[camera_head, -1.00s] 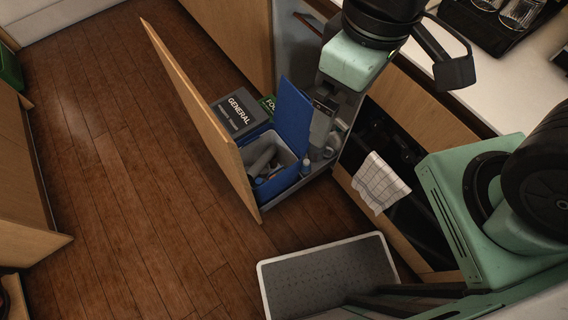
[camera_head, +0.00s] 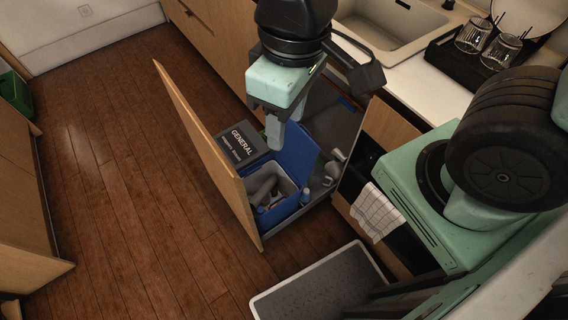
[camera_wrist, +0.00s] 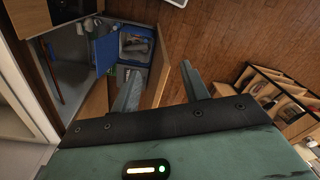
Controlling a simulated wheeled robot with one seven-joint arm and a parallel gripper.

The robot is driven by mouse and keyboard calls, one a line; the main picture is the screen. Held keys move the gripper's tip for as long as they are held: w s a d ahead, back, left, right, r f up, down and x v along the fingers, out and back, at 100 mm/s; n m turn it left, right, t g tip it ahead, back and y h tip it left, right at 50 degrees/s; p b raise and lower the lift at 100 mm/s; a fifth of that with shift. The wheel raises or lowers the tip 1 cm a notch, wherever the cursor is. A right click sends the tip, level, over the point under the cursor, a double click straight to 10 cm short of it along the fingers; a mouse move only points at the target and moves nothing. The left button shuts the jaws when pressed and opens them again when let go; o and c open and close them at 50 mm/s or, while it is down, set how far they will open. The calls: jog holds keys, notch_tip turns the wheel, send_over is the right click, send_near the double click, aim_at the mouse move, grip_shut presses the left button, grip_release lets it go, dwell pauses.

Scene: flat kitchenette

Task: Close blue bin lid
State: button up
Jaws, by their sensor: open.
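The blue bin (camera_head: 287,212) stands in the pull-out drawer behind the wooden front panel, with mixed waste inside. Its blue lid (camera_head: 297,158) stands raised, tilted up at the bin's far side. In the wrist view the blue lid (camera_wrist: 106,54) is beyond the left finger, and the open blue bin (camera_wrist: 136,45) shows to its right. My gripper (camera_head: 284,132) is open and empty, pointing down at the lid's upper edge, which it partly overlaps in the head view. I cannot tell whether it touches the lid. Both fingers of my gripper (camera_wrist: 164,84) show apart in the wrist view.
A dark lid marked GENERAL (camera_head: 239,145) lies behind the blue bin. The wooden drawer front (camera_head: 205,150) stands pulled out at the left. Small bottles stand right of the bin. A towel (camera_head: 376,211) hangs at the right, and a grey tray (camera_head: 322,287) is on the floor.

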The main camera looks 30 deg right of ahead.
jog(key=w+f+m+b, duration=0.1)
jog(key=w+f+b, duration=0.1)
jog(key=w+d+f+m+b, duration=0.1)
jog(key=w+f+m+b, duration=0.1)
jog(key=w+f, duration=0.1)
jog(key=w+f+m+b, duration=0.2)
jog(key=f, duration=0.1)
jog(key=shift+w+d+f+y, duration=0.1)
jog(key=shift+w+d+y, duration=0.2)
jog(key=shift+w, duration=0.05)
grip_shut()
jog(key=w+d+f+m+b, duration=0.95)
jog(key=d+f, duration=0.25)
jog(key=f, duration=0.2)
jog(key=w+d+f+m+b, duration=0.95)
jog(key=d+f, duration=0.25)
jog(key=f, duration=0.2)
notch_tip(320, 180, down, 10)
jog(key=b, duration=0.2)
jog(key=shift+r+n, duration=0.2)
jog(key=shift+n, duration=0.2)
